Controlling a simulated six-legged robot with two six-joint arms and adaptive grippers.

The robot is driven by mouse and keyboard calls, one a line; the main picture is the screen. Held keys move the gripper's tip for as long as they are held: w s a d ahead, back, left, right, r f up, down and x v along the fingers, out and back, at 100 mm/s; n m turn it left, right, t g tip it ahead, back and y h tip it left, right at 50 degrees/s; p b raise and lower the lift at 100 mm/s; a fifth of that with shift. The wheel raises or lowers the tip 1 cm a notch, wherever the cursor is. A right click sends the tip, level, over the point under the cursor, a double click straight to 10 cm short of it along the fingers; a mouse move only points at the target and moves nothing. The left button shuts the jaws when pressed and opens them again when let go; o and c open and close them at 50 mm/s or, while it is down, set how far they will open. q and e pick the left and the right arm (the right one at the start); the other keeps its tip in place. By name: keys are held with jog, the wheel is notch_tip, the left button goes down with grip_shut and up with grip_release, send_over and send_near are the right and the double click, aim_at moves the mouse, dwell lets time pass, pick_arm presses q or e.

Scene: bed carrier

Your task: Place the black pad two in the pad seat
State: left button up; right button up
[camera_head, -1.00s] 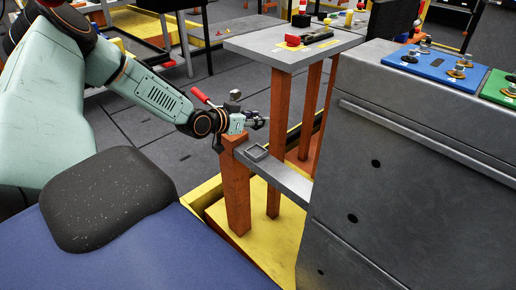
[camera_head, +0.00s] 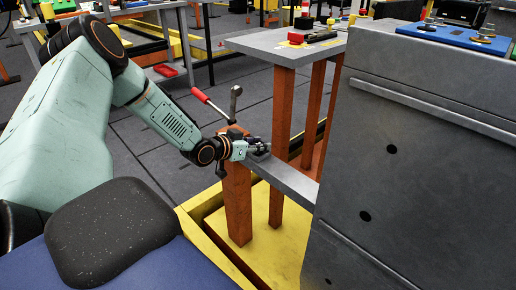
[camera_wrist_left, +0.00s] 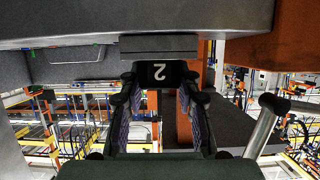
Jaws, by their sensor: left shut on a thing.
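My left gripper (camera_head: 260,147) is low over the grey ledge beside the orange post and covers most of the pad seat there. In the left wrist view the gripper (camera_wrist_left: 160,90) is shut on the black pad two (camera_wrist_left: 158,74), a dark block with a white "2". The pad is right against or very close to the grey pad seat (camera_wrist_left: 159,45) on the ledge; I cannot tell if they touch. In the head view the pad is too small and hidden to make out. My right gripper is not in view.
The grey ledge (camera_head: 290,181) runs from the orange post (camera_head: 237,200) towards a large grey cabinet (camera_head: 415,150). A grey table (camera_head: 275,45) on orange legs stands behind. A red-handled lever (camera_head: 200,96) rises by the post. A yellow base (camera_head: 262,235) lies below.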

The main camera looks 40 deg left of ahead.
pick_arm(q)
jog(key=shift+r, duration=0.15)
jog(key=shift+f, duration=0.25)
jog(key=o, duration=1.1)
jog(key=shift+r, duration=0.1)
